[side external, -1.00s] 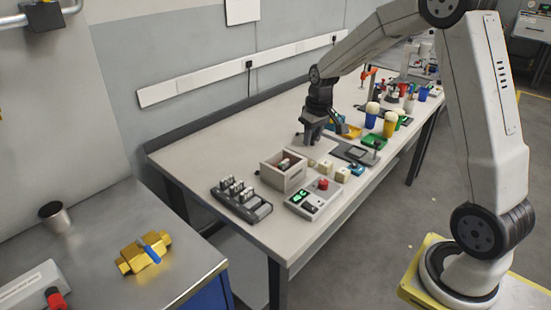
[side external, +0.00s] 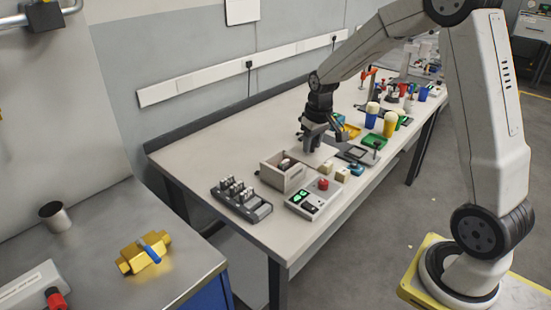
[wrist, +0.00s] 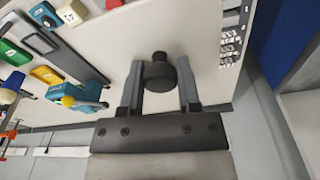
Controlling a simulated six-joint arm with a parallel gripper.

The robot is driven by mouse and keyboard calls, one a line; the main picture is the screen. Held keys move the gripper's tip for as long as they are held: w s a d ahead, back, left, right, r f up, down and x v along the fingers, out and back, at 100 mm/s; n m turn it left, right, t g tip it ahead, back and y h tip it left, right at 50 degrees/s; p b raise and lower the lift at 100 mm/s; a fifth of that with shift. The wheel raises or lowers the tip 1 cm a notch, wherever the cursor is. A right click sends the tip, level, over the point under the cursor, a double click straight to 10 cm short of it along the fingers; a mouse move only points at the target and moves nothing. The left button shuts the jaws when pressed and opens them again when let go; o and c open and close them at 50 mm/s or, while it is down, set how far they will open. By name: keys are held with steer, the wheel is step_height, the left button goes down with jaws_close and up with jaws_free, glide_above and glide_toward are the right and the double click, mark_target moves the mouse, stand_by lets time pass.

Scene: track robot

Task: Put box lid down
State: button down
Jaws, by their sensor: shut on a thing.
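My gripper (side external: 314,141) is over the bench, up and to the right of the open box (side external: 280,177) in the side view. In the wrist view its two fingers (wrist: 161,82) stand either side of a dark round knob (wrist: 158,72) and are shut on it. The knob belongs to the pale flat lid (wrist: 115,50), which fills much of the wrist view. In the side view the lid (side external: 318,155) shows as a pale plate under the gripper, apart from the box opening. A small item shows inside the box. The lid hides the box in the wrist view.
A grey control box with a red button (side external: 323,184) and a dark rack (side external: 241,197) stand near the box. The bench's left rear is clear.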

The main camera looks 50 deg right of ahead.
steer(key=s+a+f, duration=0.3)
steer(key=s+a, duration=0.3)
steer(key=s, duration=0.1)
steer(key=s+a+f, duration=0.3)
steer(key=s+a, duration=0.4)
steer(key=s, duration=0.1)
steer(key=w+f, duration=0.3)
steer(key=w, duration=0.1)
steer(key=w+f, duration=0.2)
steer(key=w, duration=0.2)
steer(key=w+d+f, duration=0.1)
steer(key=w+f, duration=0.2)
steer(key=w, duration=0.2)
steer(key=shift+w+f, duration=0.1)
steer(key=shift+f, duration=0.25)
steer(key=shift+w+f, duration=0.4)
steer(key=shift+f, duration=0.05)
steer(key=shift+w+f, duration=0.25)
steer(key=shift+f, duration=1.6)
